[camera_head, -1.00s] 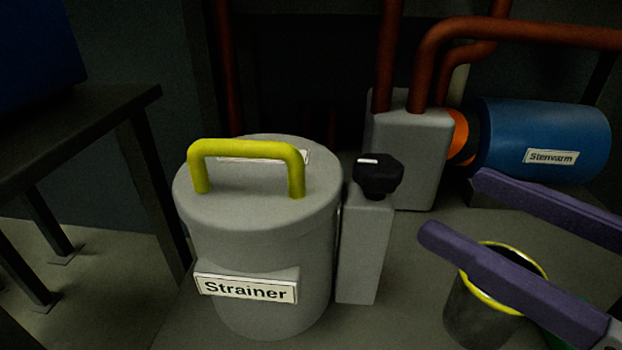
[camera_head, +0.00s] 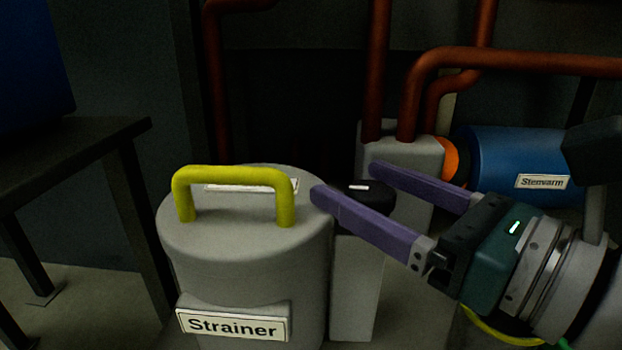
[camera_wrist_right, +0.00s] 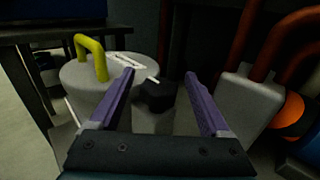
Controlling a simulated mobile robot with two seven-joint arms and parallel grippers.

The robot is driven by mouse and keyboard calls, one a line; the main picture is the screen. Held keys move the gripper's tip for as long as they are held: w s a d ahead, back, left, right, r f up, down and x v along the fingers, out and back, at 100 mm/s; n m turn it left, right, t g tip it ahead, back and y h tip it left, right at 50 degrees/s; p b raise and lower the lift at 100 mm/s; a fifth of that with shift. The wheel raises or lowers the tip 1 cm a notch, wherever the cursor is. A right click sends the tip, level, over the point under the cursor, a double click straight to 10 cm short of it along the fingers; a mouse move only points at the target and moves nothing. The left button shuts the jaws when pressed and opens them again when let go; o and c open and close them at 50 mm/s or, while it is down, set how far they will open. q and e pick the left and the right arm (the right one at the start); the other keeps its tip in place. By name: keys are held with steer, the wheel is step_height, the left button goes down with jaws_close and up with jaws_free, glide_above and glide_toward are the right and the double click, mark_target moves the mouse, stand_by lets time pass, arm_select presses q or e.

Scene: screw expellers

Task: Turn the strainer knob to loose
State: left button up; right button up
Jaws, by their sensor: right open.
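The black strainer knob (camera_head: 368,198) sits on a grey post (camera_head: 356,288) just right of the grey strainer drum (camera_head: 240,262). The drum has a yellow handle on its lid and a "Strainer" label. My right gripper (camera_head: 345,178) is open, with one purple finger on the near side of the knob and the other on the far side. The near finger hides part of the knob. In the right wrist view the knob (camera_wrist_right: 155,96) shows between the two fingers, apart from both of them in the picture. Whether a finger touches it I cannot tell. My left gripper is not in view.
A grey pump block (camera_head: 405,160) with red pipes (camera_head: 408,90) stands behind the knob. A blue motor (camera_head: 500,155) labelled "Stenvarm" is at the right. A dark table (camera_head: 75,150) is at the left. The yellow rim of a bucket (camera_head: 490,330) shows below my right arm.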

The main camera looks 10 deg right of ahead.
jaws_close()
stand_by(0.6)
